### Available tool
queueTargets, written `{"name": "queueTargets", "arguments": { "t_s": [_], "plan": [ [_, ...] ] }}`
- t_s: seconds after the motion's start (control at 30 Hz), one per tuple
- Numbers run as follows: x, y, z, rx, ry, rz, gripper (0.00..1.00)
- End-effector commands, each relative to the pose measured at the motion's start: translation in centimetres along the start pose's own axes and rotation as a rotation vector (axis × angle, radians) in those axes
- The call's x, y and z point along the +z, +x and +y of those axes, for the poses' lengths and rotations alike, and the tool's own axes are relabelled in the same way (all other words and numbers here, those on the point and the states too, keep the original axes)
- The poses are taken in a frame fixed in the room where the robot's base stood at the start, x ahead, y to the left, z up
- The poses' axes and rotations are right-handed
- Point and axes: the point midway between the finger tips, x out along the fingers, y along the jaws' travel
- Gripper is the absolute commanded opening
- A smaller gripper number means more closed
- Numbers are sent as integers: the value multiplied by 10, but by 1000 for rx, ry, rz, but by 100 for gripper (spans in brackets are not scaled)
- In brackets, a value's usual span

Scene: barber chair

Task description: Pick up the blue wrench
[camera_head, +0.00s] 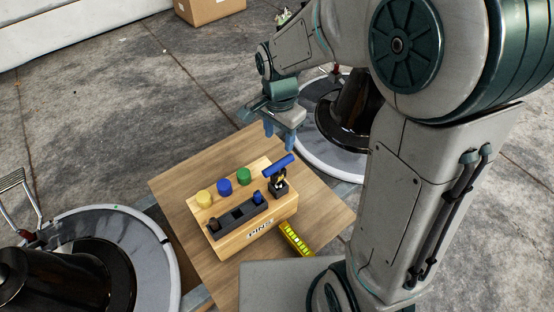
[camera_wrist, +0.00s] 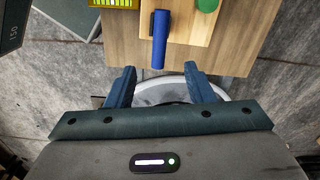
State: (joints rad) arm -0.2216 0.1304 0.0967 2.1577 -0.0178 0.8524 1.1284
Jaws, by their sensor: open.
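The blue bar-shaped tool (camera_head: 278,165), which I take as the blue wrench, rests slanted on a small black stand (camera_head: 279,189) at the right end of a wooden block. In the wrist view the blue wrench (camera_wrist: 160,42) points toward my gripper, its near end lined up between the two fingertips. My gripper (camera_head: 281,140) is open and empty, just beyond and above the wrench in the head view. It also shows open in the wrist view (camera_wrist: 160,72). The height gap between fingers and wrench is hard to tell.
The wooden block (camera_head: 261,227) bears yellow (camera_head: 204,199), blue (camera_head: 224,186) and green (camera_head: 244,176) cylinders and a dark slotted tray (camera_head: 240,215). A yellow level (camera_head: 297,239) lies beside it on the wooden table (camera_head: 180,190). Barber chairs stand left (camera_head: 150,255) and behind.

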Motion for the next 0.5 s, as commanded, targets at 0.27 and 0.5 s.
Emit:
{"name": "queueTargets", "arguments": {
  "t_s": [0.27, 0.5],
  "plan": [
    [2, 42, -4, 6, 22, -4, 48],
    [2, 80, -4, 4, 21, -3, 48]
  ]
}}
